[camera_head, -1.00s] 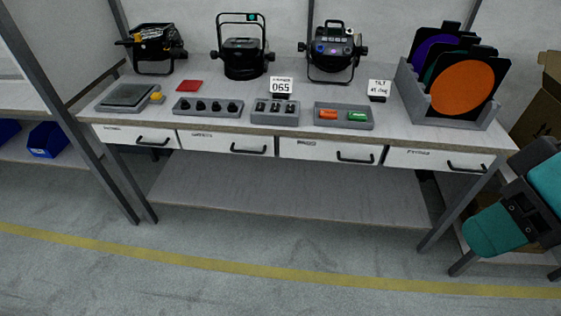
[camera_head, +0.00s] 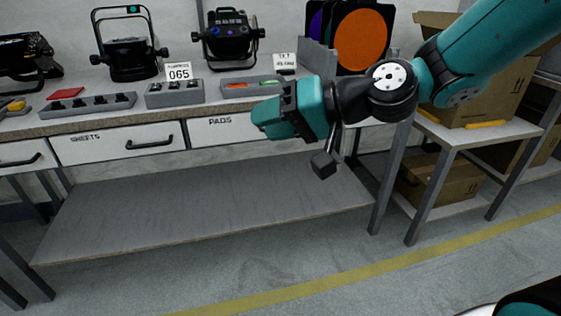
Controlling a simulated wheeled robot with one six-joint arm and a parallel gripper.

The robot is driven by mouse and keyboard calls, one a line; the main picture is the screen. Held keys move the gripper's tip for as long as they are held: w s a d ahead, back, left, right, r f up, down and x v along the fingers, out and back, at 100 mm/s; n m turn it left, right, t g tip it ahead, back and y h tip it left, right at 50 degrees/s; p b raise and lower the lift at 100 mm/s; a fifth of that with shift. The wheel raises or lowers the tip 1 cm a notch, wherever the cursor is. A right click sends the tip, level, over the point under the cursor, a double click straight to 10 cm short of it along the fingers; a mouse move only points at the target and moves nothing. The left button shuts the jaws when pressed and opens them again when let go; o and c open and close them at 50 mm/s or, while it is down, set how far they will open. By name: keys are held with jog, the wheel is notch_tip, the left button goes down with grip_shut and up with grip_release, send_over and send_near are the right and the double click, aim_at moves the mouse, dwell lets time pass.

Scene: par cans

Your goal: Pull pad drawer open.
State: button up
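The pad drawer (camera_head: 220,131), a white front labelled PADS, is under the workbench top, right of the SHEETS drawer. Its front looks flush with its neighbour, so it appears shut. Its right part and its handle are hidden behind my gripper (camera_head: 272,118). My gripper, teal and dark grey, is in front of the right part of the drawer and points left in the picture. I cannot tell whether it touches the drawer or whether its fingers are apart. No handle shows in it.
The SHEETS drawer (camera_head: 116,142) has a black bar handle. Par cans (camera_head: 228,38) and small trays (camera_head: 97,104) stand on the bench. A lower shelf (camera_head: 190,208) is empty. A side table with cardboard boxes (camera_head: 445,180) is at right. Floor in front is clear.

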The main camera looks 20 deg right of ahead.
jog(key=w+d+f+m+t+h+b, duration=0.2)
jog(key=w+d+f+m+t+b, duration=0.5)
jog(key=f+b, duration=0.25)
jog(key=w+d+f+m+t+h+b, duration=0.2)
jog(key=w+d+f+m+t+b, duration=0.4)
jog(key=d+f+b, duration=0.4)
jog(key=shift+g, duration=0.6)
jog(key=p+x, duration=0.5)
jog(key=x, duration=0.1)
jog(key=p+x, duration=0.6)
jog(key=f+p+x, duration=0.1)
jog(key=p+x, duration=0.5)
jog(key=shift+w+a, duration=0.2)
jog(key=shift+w, duration=0.15)
jog(key=shift+c, duration=0.3)
grip_shut()
